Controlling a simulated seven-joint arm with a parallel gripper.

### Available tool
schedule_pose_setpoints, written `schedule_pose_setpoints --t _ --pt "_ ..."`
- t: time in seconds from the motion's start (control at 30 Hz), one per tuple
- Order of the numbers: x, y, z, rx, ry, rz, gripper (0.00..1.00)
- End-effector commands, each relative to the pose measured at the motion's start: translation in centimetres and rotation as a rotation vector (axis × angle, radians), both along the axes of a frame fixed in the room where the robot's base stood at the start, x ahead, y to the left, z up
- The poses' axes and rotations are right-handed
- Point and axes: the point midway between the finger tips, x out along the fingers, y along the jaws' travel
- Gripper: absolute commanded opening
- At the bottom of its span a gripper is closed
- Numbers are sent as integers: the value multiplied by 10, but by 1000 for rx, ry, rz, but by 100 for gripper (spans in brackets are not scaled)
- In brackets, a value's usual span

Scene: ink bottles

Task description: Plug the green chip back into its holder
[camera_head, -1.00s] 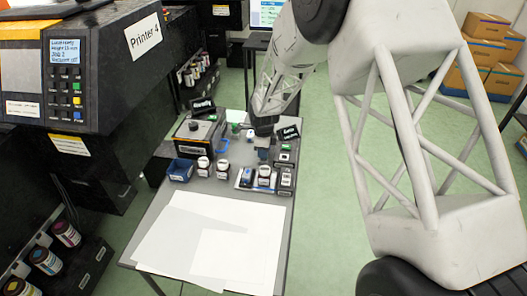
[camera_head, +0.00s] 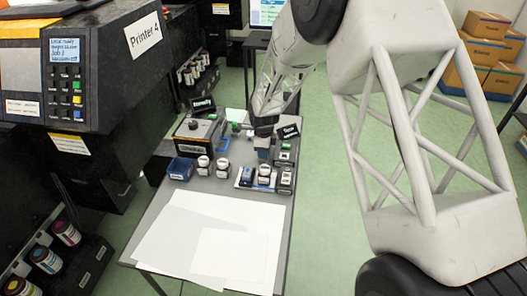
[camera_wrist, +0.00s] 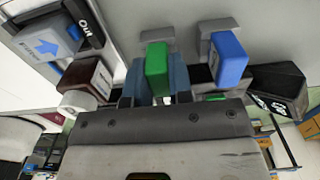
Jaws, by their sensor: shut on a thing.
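In the wrist view the green chip (camera_wrist: 157,68) is between the two blue-grey fingers of my gripper (camera_wrist: 158,82), which is shut on it. A grey holder (camera_wrist: 157,38) shows just beyond the chip's far end; I cannot tell whether the chip is seated in it or only in front of it. A blue chip (camera_wrist: 228,60) stands to the right at a similar grey holder (camera_wrist: 217,28). In the head view my gripper (camera_head: 263,145) is low over the far right part of the table, and the held chip is hidden there.
In the wrist view a dark bottle (camera_wrist: 88,78) and a blue-and-grey box (camera_wrist: 45,45) are left of my gripper; a black block (camera_wrist: 278,88) is right. In the head view a blue bin (camera_head: 180,169) and white-labelled bottles stand nearby. White sheets (camera_head: 205,240) cover the table's near part.

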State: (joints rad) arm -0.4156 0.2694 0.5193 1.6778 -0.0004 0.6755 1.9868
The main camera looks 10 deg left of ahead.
Motion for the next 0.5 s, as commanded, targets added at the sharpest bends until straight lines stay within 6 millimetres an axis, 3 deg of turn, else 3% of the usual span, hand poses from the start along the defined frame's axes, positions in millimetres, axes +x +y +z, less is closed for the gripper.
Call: schedule_pose_setpoints --t 0.13,0.17,0.33,0.5 --pt "0 0 0 0 0 0 0" --pt "0 0 0 0 0 0 23" --pt "0 0 0 0 0 0 49" --pt "0 0 0 0 0 0 50"
